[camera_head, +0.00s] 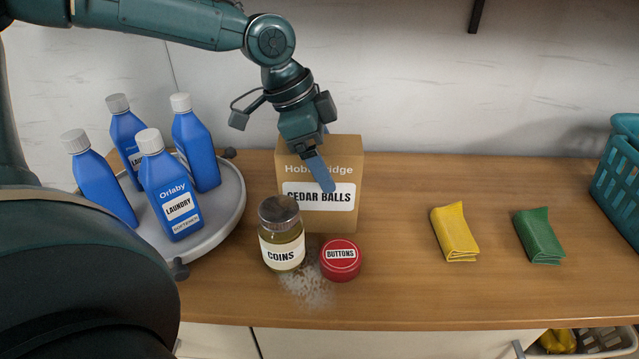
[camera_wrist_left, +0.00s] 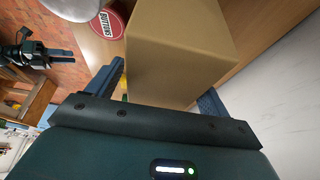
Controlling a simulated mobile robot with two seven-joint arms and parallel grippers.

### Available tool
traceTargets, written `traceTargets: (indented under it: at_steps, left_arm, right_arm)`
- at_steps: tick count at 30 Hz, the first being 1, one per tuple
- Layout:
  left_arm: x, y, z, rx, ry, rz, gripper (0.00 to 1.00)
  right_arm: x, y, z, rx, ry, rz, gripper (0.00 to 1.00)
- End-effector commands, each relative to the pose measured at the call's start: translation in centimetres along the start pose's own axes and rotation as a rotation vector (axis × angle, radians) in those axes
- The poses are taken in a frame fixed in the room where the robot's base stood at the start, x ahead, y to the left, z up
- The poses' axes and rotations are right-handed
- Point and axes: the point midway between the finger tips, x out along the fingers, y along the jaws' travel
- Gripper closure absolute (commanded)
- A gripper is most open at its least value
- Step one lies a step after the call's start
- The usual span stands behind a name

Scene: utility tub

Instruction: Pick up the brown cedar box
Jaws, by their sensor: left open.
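The brown cedar box (camera_head: 318,228), labelled CEDAR BALLS, stands upright on the wooden counter, behind the coins jar and the red buttons tin. My left gripper (camera_head: 321,165) is above it, pointing down, with one blue finger in front of the box's printed face. In the left wrist view the box (camera_wrist_left: 175,50) lies between the two spread, open fingers. I cannot tell whether either finger touches it. The far finger is hidden in the head view. My right gripper (camera_wrist_left: 45,52) seems to show small and dark at the left of the left wrist view.
The coins jar (camera_head: 282,235) and buttons tin (camera_head: 340,260) stand close in front, beside a pale spill (camera_head: 308,288). Several blue bottles (camera_head: 170,195) stand on a grey turntable (camera_head: 228,215) at left. Yellow (camera_head: 455,232) and green (camera_head: 539,236) cloths lie right. The counter between is clear.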

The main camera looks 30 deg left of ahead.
Motion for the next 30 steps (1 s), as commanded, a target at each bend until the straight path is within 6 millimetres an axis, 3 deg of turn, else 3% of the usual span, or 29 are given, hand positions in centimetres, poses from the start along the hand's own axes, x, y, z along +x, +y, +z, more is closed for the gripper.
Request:
traceTargets:
  at_steps: [13,30]
  left_arm:
    - [0.25,0.01,0.11,0.000,0.000,0.000,0.20]
    - [0.23,0.00,0.10,0.000,0.000,0.000,0.67]
  right_arm:
    - [-0.04,-0.08,-0.13,0.000,-0.004,-0.001,0.64]
    - [-0.02,-0.10,-0.09,0.000,-0.005,-0.002,0.64]
